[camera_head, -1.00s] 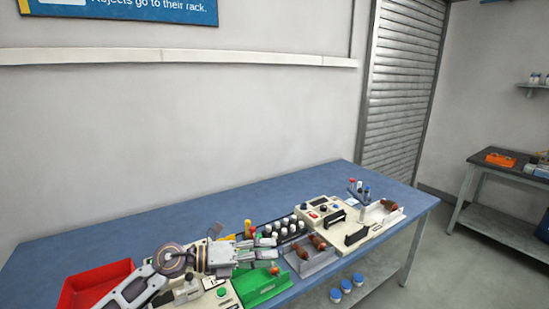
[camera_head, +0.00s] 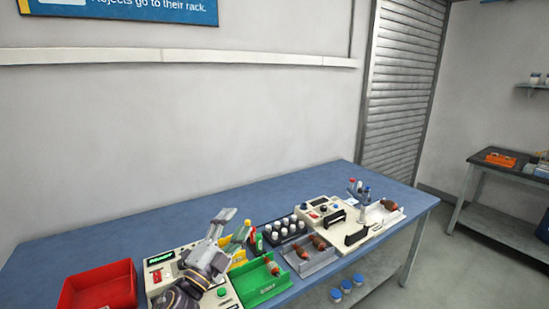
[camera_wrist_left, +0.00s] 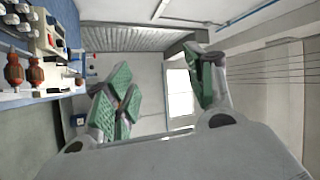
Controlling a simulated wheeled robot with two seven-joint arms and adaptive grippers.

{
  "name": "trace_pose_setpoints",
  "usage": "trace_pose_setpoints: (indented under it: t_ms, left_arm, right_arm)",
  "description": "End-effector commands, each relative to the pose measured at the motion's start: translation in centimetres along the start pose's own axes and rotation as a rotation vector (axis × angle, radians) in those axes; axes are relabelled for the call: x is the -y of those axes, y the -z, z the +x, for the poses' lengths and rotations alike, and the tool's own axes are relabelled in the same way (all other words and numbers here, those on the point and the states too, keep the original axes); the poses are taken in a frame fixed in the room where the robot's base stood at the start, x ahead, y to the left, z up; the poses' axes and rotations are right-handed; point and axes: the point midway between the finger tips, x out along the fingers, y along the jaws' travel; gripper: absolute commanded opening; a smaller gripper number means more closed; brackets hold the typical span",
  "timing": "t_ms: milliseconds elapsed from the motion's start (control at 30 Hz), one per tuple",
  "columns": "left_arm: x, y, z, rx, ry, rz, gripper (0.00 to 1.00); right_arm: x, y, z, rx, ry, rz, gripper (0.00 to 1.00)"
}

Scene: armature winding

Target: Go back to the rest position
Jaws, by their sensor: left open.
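My left gripper (camera_head: 234,230) is in the head view at the lower middle, over the bench between the winding machine (camera_head: 160,272) and the green tray (camera_head: 262,286). Its fingers point up and toward the back, spread apart with nothing between them. In the left wrist view its green-padded fingers (camera_wrist_left: 165,90) are also wide apart and empty, facing the room. My right gripper is not in either view.
On the blue bench (camera_head: 120,222) stand a red bin (camera_head: 98,288), a rack of white-capped bottles (camera_head: 285,230), a grey tray (camera_head: 312,258) with armatures, and a cream tester (camera_head: 330,214). The bench's back left is clear.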

Motion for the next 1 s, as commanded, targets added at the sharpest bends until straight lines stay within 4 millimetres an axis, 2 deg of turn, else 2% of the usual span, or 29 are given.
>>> trace_pose_setpoints:
  t_ms: [367, 600, 800, 1000]
  left_arm:
    - [-2.5, -6.9, -4.9, 0.400, -0.028, -0.277, 0.54]
    - [-5.5, -10.2, -9.7, 0.654, -0.088, -0.440, 0.54]
    - [-8.6, -11.9, -14.6, 0.860, -0.162, -0.569, 0.54]
    - [-11.8, -12.4, -20.1, 1.063, -0.260, -0.691, 0.54]
  right_arm:
    - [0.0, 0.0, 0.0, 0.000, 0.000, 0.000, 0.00]
    - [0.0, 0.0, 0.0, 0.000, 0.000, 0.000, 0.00]
    - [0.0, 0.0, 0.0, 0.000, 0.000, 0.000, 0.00]
    - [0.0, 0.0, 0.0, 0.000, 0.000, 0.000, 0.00]
